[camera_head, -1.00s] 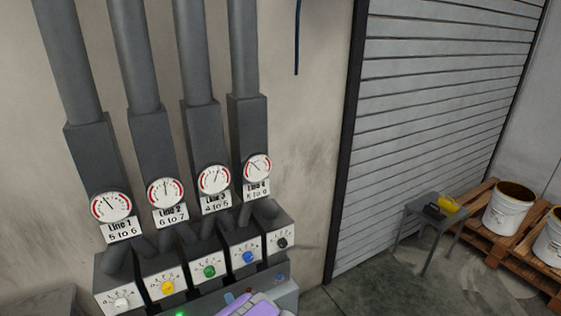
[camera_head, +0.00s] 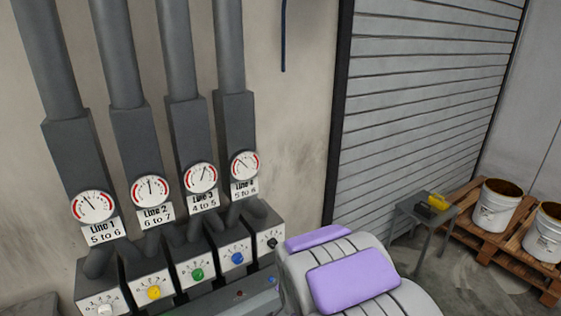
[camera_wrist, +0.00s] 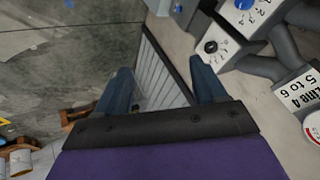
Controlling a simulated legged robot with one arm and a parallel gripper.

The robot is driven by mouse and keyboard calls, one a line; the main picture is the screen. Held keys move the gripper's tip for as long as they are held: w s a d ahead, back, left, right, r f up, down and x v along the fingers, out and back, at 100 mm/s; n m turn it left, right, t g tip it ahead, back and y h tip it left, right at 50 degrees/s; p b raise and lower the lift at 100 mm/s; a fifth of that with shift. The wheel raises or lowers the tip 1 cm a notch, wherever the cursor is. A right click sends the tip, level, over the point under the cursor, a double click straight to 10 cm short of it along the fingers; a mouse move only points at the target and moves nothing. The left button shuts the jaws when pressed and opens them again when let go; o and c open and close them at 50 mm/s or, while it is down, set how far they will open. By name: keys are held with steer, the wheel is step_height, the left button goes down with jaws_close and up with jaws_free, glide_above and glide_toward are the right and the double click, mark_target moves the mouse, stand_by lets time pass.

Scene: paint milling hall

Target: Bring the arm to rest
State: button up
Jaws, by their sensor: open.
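My gripper (camera_wrist: 160,88) shows in the wrist view with its two blue fingers spread apart and nothing between them. Past the fingers are the shutter door and the floor. In the head view my grey and purple arm stands at the lower middle, in front of the right end of the valve panel; the fingers are hidden there. The panel has a row of knobs: white (camera_head: 104,308), yellow (camera_head: 154,292), green (camera_head: 197,274), blue (camera_head: 237,257) and black (camera_head: 272,242). Dial gauges sit above labels for Line 1 (camera_head: 93,206), Line 2 (camera_head: 151,189), Line 3 (camera_head: 201,177) and Line 4 (camera_head: 245,165).
A grey roller shutter (camera_head: 425,100) fills the wall right of the panel. A small table (camera_head: 412,210) carries a yellow and black item (camera_head: 437,203). White buckets (camera_head: 496,207) stand on a wooden pallet (camera_head: 475,240) at the right. Open floor lies before the shutter.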

steer(key=s+d+r+n+g+b, duration=0.1)
steer(key=s+d+r+n+g, duration=0.1)
steer(key=s, duration=1)
steer(key=s+d+r+n+g+b, duration=0.1)
steer(key=s+d+r+g, duration=0.3)
steer(key=s, duration=0.9)
steer(key=s+d+r+n+g+b, duration=0.1)
steer(key=s+d+r+n+g, duration=0.2)
steer(key=s, duration=1)
steer(key=shift+d+r+n+h+b, duration=0.35)
steer(key=shift+d+r+n, duration=0.25)
steer(key=shift+d+r, duration=0.2)
steer(key=shift+w+d+f, duration=0.1)
steer(key=shift+w, duration=0.05)
